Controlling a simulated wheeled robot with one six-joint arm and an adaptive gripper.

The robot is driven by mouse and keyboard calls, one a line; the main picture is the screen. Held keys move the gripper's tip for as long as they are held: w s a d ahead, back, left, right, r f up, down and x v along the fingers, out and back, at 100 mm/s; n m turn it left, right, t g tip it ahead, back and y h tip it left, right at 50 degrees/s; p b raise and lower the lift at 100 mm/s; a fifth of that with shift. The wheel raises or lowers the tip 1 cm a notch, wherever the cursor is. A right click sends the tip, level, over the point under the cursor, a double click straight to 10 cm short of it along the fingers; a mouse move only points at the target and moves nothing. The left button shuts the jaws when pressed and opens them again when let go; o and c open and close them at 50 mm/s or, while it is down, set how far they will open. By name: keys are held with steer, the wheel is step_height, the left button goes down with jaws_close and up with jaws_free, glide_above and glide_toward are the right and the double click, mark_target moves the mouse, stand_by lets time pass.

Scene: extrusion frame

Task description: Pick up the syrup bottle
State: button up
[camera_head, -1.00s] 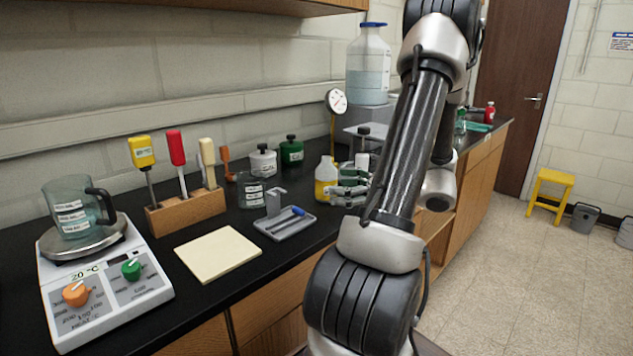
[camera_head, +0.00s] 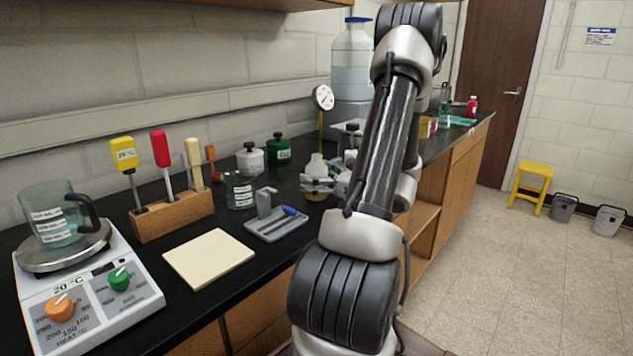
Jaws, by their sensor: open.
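A small bottle with a pale top and amber-yellow contents (camera_head: 316,168), which I take as the syrup bottle, stands upright on the black counter. My gripper (camera_head: 317,185) is open, with its fingers across the front of the bottle's middle. The fingers hide much of its body; only its top and a little yellow below them show. I cannot tell whether the fingers touch it.
A grey tray with a blue-handled tool (camera_head: 277,224), a labelled glass jar (camera_head: 240,190), a white bottle (camera_head: 250,160) and a green bottle (camera_head: 278,150) stand to the left. A large jug (camera_head: 352,60) and a round gauge (camera_head: 323,97) are behind.

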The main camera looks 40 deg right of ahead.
mark_target(315, 154)
steer(key=c, duration=1.2)
steer(key=shift+r, duration=0.1)
steer(key=shift+c, duration=0.2)
step_height(315, 154, up, 10)
steer(key=shift+f, duration=0.1)
